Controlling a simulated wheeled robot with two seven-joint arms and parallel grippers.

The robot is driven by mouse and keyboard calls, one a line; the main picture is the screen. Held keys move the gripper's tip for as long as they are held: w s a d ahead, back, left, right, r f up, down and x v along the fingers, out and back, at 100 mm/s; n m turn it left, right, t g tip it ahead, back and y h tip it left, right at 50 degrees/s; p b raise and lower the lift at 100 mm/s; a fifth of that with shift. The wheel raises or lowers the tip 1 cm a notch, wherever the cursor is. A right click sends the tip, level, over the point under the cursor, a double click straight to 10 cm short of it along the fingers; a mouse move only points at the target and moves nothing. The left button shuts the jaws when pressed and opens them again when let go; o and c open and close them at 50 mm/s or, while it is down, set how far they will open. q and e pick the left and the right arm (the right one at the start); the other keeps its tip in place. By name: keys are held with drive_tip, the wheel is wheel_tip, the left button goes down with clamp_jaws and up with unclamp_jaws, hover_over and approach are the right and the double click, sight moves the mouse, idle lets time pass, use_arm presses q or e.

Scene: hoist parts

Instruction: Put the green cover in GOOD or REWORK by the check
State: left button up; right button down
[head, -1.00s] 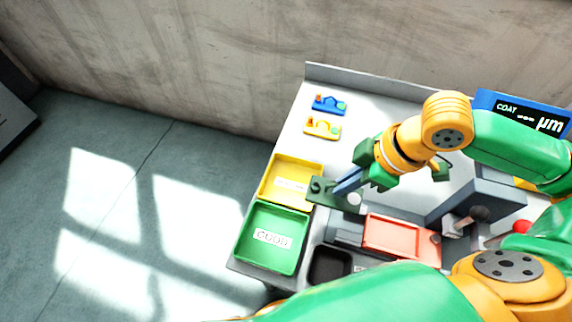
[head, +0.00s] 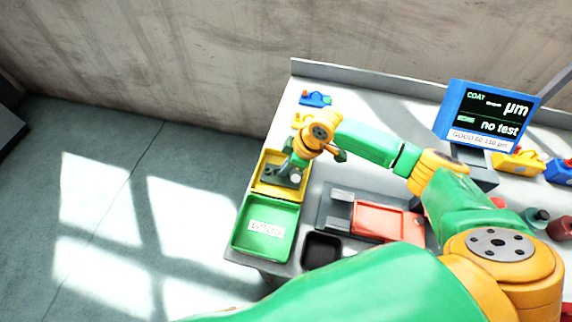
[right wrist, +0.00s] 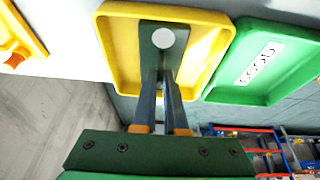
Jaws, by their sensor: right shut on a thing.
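My right gripper (head: 291,170) is shut on the dark green cover (head: 283,178), a flat plate with a pale round spot. In the right wrist view the cover (right wrist: 180,60) is between the fingertips, over the yellow tray (right wrist: 116,55). I cannot tell whether it touches the tray floor. The yellow tray (head: 259,172) has its label hidden now. The green GOOD tray (head: 262,247) is empty, just in front of it. The blue-framed display (head: 487,115) reads COAT with dashes and µm, "no test", and a GOOD range below. My left gripper is not in view.
A blue part (head: 315,99) and a partly hidden yellow part lie behind. More coloured parts (head: 518,163) stand at the right.

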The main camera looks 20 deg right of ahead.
drive_tip(key=shift+w, duration=0.1)
drive_tip(key=c, duration=1)
unclamp_jaws()
drive_tip(key=shift+f, duration=0.1)
drive_tip(key=shift+o, duration=0.2)
drive_tip(key=v, duration=1.2)
